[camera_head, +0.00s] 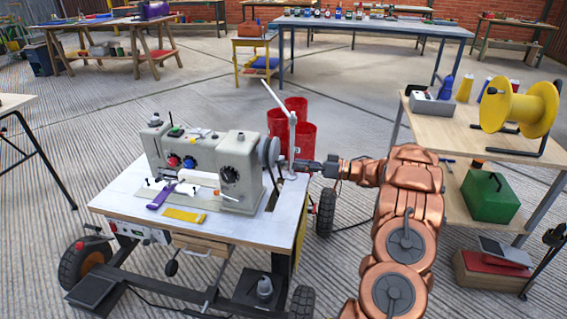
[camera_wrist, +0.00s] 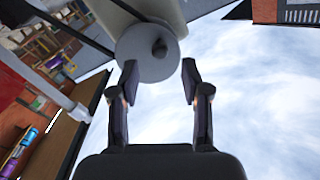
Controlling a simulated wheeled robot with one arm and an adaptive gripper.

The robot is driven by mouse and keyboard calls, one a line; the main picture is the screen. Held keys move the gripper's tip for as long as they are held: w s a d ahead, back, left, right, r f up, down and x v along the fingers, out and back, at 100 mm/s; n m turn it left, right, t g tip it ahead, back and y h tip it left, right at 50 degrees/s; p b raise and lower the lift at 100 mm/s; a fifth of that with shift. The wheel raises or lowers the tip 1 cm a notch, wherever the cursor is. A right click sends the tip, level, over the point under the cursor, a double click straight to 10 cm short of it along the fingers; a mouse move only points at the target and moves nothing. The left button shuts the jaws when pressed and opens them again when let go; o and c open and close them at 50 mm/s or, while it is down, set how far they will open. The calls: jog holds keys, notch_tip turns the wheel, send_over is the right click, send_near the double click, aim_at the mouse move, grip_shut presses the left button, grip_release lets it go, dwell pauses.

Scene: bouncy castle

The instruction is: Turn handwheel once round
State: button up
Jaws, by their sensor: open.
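The handwheel (camera_head: 268,152) is a grey disc on the right end of the grey sewing machine (camera_head: 205,158), which stands on a white-topped wheeled table (camera_head: 125,203). In the wrist view the handwheel (camera_wrist: 148,66) is a round grey disc with a dark knob (camera_wrist: 159,47), just beyond my fingertips. My gripper (camera_head: 300,165) reaches in from the right at the height of the wheel's lower part. In the wrist view my gripper (camera_wrist: 159,80) is open, with nothing between the fingers. Whether a fingertip touches the disc cannot be told.
A wooden table (camera_head: 460,128) with a yellow spool (camera_head: 515,107) stands at the right. The floor between the front and rear tables is mostly clear.

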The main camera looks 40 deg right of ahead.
aim_at(283, 162)
jog(key=b+x, duration=0.1)
jog(key=x, duration=0.5)
jog(key=shift+c, duration=0.4)
grip_shut()
